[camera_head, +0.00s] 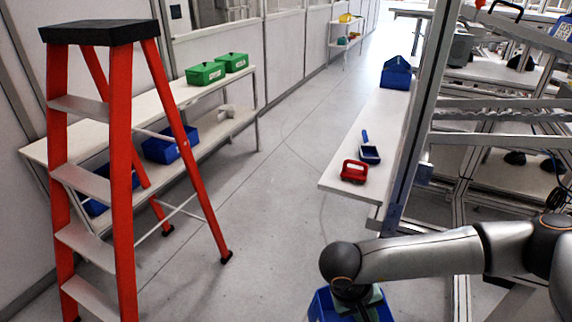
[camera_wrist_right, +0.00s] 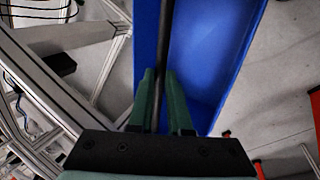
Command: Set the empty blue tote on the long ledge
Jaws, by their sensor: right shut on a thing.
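The blue tote (camera_head: 320,306) hangs from my right gripper (camera_head: 357,296) at the bottom of the head view, cut off by the frame edge. In the right wrist view the green fingers (camera_wrist_right: 162,88) are shut on the rim of the tote (camera_wrist_right: 208,60). The part of its inside that shows is bare. A long white ledge (camera_head: 378,125) runs back along the metal frame, ahead of the tote. A red tool-like item (camera_head: 353,171), a small blue scoop-like item (camera_head: 369,153) and a blue bin (camera_head: 396,76) stand on it. My left gripper is not in view.
An orange stepladder (camera_head: 122,150) stands at the left before a two-tier white shelf (camera_head: 180,95) with green boxes (camera_head: 206,73) and blue bins (camera_head: 171,145). A metal post (camera_head: 420,110) rises beside the ledge. The middle floor is clear.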

